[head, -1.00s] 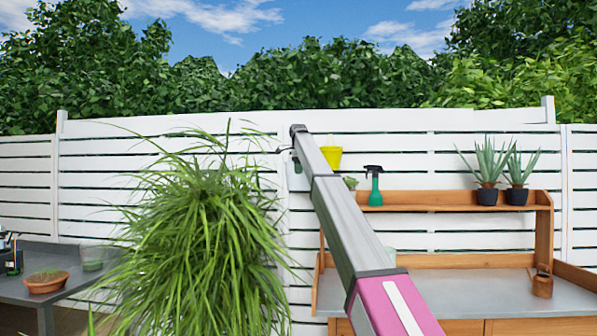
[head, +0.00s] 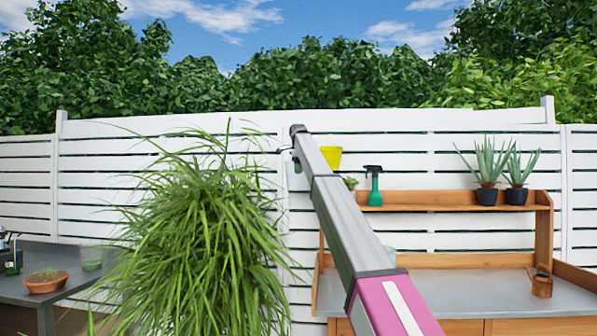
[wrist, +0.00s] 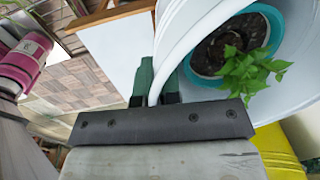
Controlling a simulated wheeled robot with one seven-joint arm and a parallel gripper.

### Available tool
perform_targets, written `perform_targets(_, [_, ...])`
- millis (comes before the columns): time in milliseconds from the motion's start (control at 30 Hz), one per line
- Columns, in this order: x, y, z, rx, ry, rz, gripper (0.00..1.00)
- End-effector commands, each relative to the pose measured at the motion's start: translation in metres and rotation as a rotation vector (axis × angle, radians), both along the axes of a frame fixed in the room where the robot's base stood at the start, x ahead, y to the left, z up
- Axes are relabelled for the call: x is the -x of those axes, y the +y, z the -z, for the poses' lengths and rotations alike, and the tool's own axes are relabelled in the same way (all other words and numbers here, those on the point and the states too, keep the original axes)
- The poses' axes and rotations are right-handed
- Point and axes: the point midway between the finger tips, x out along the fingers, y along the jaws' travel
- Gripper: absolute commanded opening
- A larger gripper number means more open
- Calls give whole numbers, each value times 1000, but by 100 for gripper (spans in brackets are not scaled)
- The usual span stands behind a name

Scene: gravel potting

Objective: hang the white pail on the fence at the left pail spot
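The white pail (wrist: 190,32) fills the upper right of the wrist view, with a leafy plant in a teal pot (wrist: 205,80) inside it. My gripper (wrist: 158,82) has its green fingers on either side of the pail's rim and is shut on it. In the head view a small part of the white pail (head: 297,180) shows against the white fence (head: 100,150), left of the yellow pail (head: 331,157). My arm and the big grass plant hide much around it. I cannot tell whether the pail touches the fence. The left pail spot is not clearly visible.
A large grassy plant (head: 205,240) stands close on the left. A wooden potting bench (head: 460,260) at right carries a green spray bottle (head: 373,185) and two aloe pots (head: 488,195) on its shelf. A grey table (head: 30,290) is at far left. The yellow pail also shows in the wrist view (wrist: 280,150).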

Motion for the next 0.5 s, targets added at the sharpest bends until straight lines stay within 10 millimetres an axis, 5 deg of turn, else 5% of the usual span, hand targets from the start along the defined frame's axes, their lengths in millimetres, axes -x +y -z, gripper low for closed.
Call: perform_targets(500, [-9,0,-1,0,-1,0,0])
